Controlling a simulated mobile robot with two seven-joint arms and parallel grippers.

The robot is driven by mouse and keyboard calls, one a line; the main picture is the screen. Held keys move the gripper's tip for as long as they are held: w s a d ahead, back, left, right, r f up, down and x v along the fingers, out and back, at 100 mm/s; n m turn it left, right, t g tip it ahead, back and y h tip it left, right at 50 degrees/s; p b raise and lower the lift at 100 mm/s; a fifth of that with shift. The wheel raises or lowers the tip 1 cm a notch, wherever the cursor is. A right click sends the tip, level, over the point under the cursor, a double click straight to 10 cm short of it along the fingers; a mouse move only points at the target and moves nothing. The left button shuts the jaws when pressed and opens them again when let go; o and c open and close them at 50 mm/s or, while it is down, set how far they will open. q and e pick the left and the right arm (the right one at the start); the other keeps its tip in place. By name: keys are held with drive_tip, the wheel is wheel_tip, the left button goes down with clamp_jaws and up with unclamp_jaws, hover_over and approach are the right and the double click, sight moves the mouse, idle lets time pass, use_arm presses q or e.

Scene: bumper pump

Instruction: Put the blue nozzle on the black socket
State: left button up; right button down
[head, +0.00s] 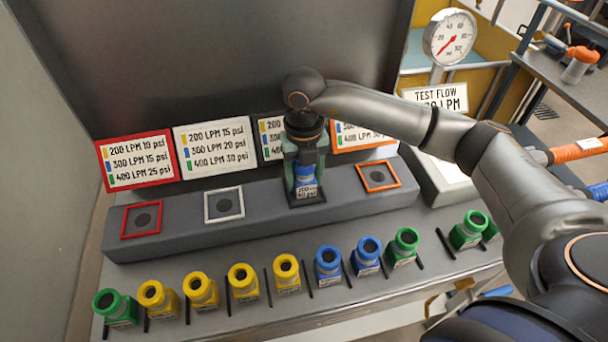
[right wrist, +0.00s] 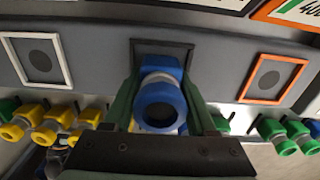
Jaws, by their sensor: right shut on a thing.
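My right gripper (head: 305,165) is shut on a blue nozzle (head: 306,184) with a white label. The nozzle is upright at the black-framed socket (head: 307,200) on the grey raised ledge. In the right wrist view the nozzle (right wrist: 160,100) sits between the green fingers, with the black frame (right wrist: 162,48) right behind it. The gripper and nozzle cover most of that socket. I cannot tell whether the nozzle's base touches the socket. My left gripper is in neither view.
Red-framed (head: 142,219), white-framed (head: 224,204) and orange-framed (head: 378,176) sockets are empty. Yellow (head: 202,291), green (head: 117,308) and blue nozzles (head: 328,265) stand in a row in front, between black dividers. Sign boards (head: 137,159) stand behind the ledge. A gauge (head: 450,37) is at back right.

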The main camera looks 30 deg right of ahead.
drive_tip(key=shift+f, duration=0.1)
drive_tip(key=shift+c, duration=1)
unclamp_jaws()
wheel_tip(320, 180, up, 12)
drive_tip(key=shift+r, duration=0.2)
